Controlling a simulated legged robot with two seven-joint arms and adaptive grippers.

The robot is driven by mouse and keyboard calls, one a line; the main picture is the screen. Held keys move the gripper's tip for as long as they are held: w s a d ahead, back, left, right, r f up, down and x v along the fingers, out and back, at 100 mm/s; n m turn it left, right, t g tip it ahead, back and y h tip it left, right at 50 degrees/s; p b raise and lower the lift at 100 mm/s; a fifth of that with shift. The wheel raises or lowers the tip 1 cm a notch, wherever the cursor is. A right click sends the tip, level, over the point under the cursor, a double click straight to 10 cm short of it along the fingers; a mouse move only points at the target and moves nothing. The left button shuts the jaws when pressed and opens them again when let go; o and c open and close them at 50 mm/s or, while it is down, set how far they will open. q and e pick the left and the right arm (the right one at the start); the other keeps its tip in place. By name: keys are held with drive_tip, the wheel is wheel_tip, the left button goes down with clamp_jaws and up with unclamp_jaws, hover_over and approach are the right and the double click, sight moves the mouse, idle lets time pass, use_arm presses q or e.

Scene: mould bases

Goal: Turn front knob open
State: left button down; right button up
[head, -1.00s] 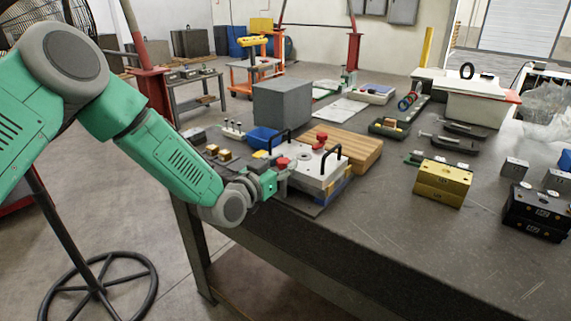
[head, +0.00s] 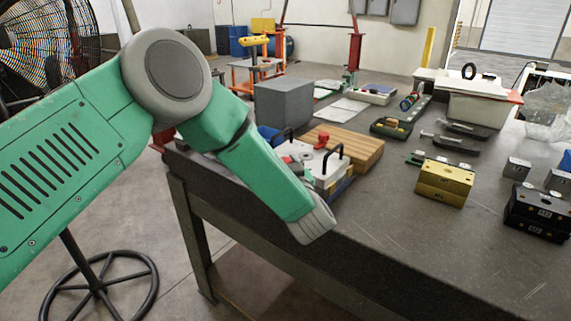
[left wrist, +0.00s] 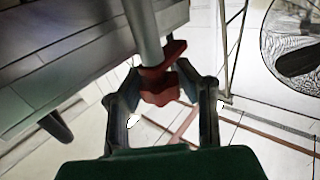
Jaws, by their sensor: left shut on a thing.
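The white mould base (head: 330,169) with black handles sits near the table's front-left edge. A red knob (head: 321,140) stands on its far side. In the left wrist view, a red knob (left wrist: 160,87) on a grey round post lies between the fingers of my left gripper (left wrist: 160,80), which is shut on it. In the head view my left forearm hangs in front of the base. It hides most of the gripper and the front of the plate. My right gripper is not in view.
A wooden block (head: 352,147) lies behind the base, with a grey block (head: 283,103) beyond. A yellow mould block (head: 444,182) and black blocks (head: 538,211) stand to the right. The table front between them is clear.

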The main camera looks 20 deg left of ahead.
use_arm(q)
drive_tip(key=shift+s+d+f+n+g+y, duration=0.1)
drive_tip(key=shift+d+f+n+g+y, duration=0.1)
drive_tip(key=shift+n+g+y, duration=0.4)
drive_tip(key=shift+a, duration=0.1)
drive_tip(key=c, duration=1.4)
unclamp_jaws()
drive_tip(key=o, duration=0.3)
drive_tip(key=shift+r, duration=0.1)
